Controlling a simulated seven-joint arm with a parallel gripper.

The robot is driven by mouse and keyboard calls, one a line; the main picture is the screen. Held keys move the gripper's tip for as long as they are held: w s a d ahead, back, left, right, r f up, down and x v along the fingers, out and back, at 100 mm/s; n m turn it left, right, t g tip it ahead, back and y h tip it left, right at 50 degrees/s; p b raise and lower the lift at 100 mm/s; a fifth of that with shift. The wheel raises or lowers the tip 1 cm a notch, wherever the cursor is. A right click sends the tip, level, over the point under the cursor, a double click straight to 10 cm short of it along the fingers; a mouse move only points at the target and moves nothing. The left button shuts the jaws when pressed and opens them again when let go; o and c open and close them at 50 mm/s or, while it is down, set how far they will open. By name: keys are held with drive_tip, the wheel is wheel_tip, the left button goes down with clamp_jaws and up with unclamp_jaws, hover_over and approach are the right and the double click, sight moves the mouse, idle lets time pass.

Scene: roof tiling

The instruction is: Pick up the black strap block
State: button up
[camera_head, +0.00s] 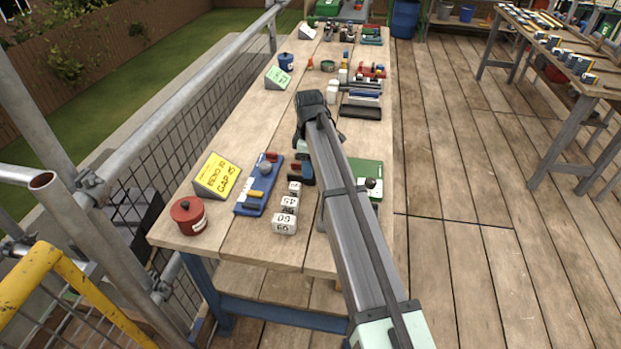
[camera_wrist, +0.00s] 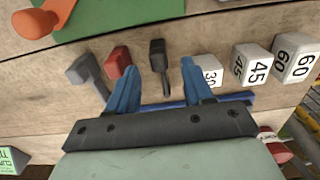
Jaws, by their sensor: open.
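A black block with a narrow strap-like tail (camera_wrist: 157,58) lies on the wooden bench in the wrist view, between and just beyond my fingertips. I take it for the black strap block. A red block (camera_wrist: 118,62) and a grey block (camera_wrist: 84,72) lie to its left. My gripper (camera_wrist: 160,76) is open, with its two blue fingers apart and nothing held between them. In the head view my gripper (camera_head: 302,172) is low over the bench, beside the blue tray.
White numbered blocks (camera_wrist: 252,64) stand right of the fingers; they also show in the head view (camera_head: 286,218). A blue tray (camera_head: 246,209), yellow sign (camera_head: 218,175) and red pot (camera_head: 188,215) are to the left. A green board (camera_head: 366,170) lies right of my arm.

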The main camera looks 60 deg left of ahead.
sight(312, 182)
wheel_tip(312, 182, down, 5)
drive_tip(key=shift+s+a+r, duration=0.1)
drive_tip(key=shift+c, duration=0.2)
clamp_jaws()
idle(0.4)
